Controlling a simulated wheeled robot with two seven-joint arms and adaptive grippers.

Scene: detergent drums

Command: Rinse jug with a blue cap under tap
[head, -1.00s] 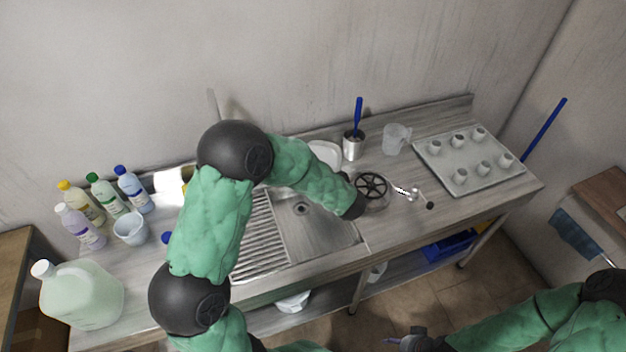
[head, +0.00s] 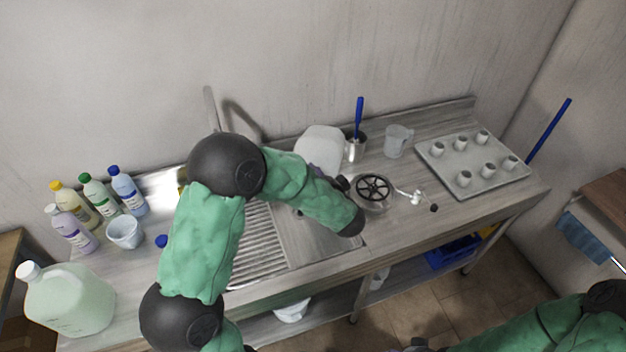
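A whitish jug (head: 321,146) shows beyond my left forearm, at the back of the sink. Its lower part is hidden and I see no cap on it. My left gripper (head: 326,178) is mostly hidden behind my forearm; dark parts of it show against the jug, which moves with it, so it appears shut on the jug. A blue cap (head: 162,240) shows left of my arm; what it belongs to is hidden. The tap (head: 210,108) stands upright behind the sink (head: 318,248). Only the edge of my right gripper (head: 411,346) shows, at the bottom, away from the counter.
Several bottles (head: 100,200), a white cup (head: 125,232) and a large pale-green jug (head: 68,302) stand at the left. To the right are a black wheel (head: 373,187), a metal holder (head: 355,148), a clear pitcher (head: 397,141) and a tray of small cups (head: 475,182).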

